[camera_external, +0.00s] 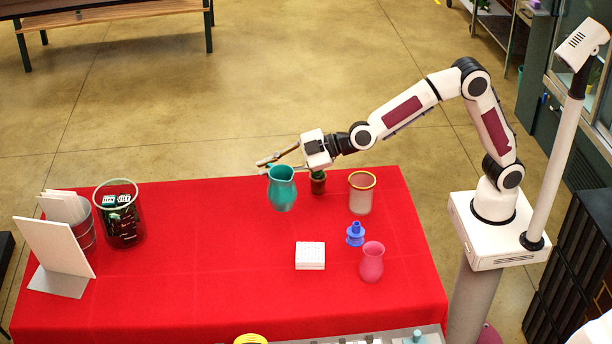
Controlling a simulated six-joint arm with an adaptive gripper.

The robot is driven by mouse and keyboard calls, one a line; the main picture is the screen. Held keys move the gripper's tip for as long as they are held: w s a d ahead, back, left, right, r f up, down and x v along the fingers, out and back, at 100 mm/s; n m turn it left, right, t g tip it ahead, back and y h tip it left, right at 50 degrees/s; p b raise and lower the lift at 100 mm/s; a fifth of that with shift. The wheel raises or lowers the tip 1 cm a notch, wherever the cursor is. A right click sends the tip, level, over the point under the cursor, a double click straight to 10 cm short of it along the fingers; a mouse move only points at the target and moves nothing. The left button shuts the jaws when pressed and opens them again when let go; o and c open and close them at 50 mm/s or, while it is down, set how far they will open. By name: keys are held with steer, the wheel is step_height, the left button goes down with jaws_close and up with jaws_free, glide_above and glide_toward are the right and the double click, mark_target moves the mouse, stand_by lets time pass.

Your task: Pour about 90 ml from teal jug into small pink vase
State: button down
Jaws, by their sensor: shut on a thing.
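The teal jug (283,190) is at the far side of the red table, left of the arm. It looks upright. My gripper (272,165) is at the jug's upper back side and is shut on it. The fingers' contact with the jug is partly hidden. I cannot tell whether the jug's base touches the table. The small pink vase (371,265) stands upright at the right front of the table, apart from the jug and my gripper. The liquid inside the jug cannot be seen.
A cream vase with a gold rim (361,197) and a small dark pot (318,183) stand right of the jug. A blue funnel-like piece (355,235) and a white block (310,256) are near the pink vase. The table's (190,265) left middle is clear.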

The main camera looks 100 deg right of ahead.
mark_target(280, 175)
steer(key=shift+s+a+f+n+y, duration=0.2)
steer(key=shift+a+n+y, duration=0.2)
steer(key=shift+a, duration=0.2)
steer(key=shift+s+a+f+n+y, duration=0.1)
steer(key=shift+a+f+n+y, duration=0.15)
steer(key=shift+a+y, duration=0.35)
steer(key=shift+s+a+f+n+y, duration=0.2)
steer(key=shift+a+n+y, duration=0.2)
steer(key=shift+a, duration=0.25)
steer(key=shift+s+a+f+n+g+y, duration=0.1)
steer(key=shift+s+a+f+n+y, duration=0.15)
steer(key=shift+a+f+y, duration=0.15)
steer(key=shift+s+a+f+n+g+y, duration=0.1)
steer(key=shift+s+a+f+n+y, duration=0.15)
steer(key=shift+a, duration=0.2)
steer(key=shift+s+a+f+n+g+y, duration=0.15)
steer(key=shift+a+f+n+y, duration=0.1)
steer(key=shift+a+y, duration=0.15)
steer(key=s+a+f+n+g+y, duration=0.2)
steer(key=s+a+f+n+y, duration=0.1)
steer(key=s+f, duration=0.3)
steer(key=shift+a+f+n+y, duration=0.3)
steer(key=shift+a+f+y, duration=0.2)
steer(key=shift+a, duration=0.35)
steer(key=shift+s, duration=0.1)
